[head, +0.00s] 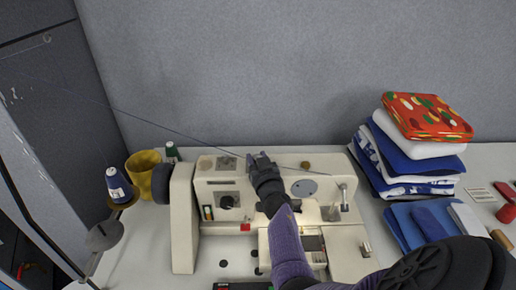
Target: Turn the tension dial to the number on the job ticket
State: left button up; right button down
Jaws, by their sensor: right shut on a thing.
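A cream sewing machine (183,225) stands on the table in the head view. My right gripper (262,160) reaches up from the lower right to the upper middle of the machine. It is shut on what looks like the tension dial, which the fingers hide, so I cannot read its number. A small pale card with printed lines (483,195) lies at the far right and may be the job ticket. Its writing is too small to read. My left gripper is out of view.
A grey panel (270,60) rises behind the table.

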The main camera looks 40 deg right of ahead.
jog(key=n+t+y+p, duration=0.1)
jog(key=n+y, duration=0.1)
jog(key=y, duration=0.1)
jog(key=n+y, duration=0.1)
jog(key=y, duration=0.1)
jog(key=shift+n+t+y, duration=0.3)
jog(key=shift+n, duration=0.1)
jog(key=shift+n+y, duration=0.3)
jog(key=shift+y, duration=0.2)
jog(key=shift+c, duration=1.7)
grip_release()
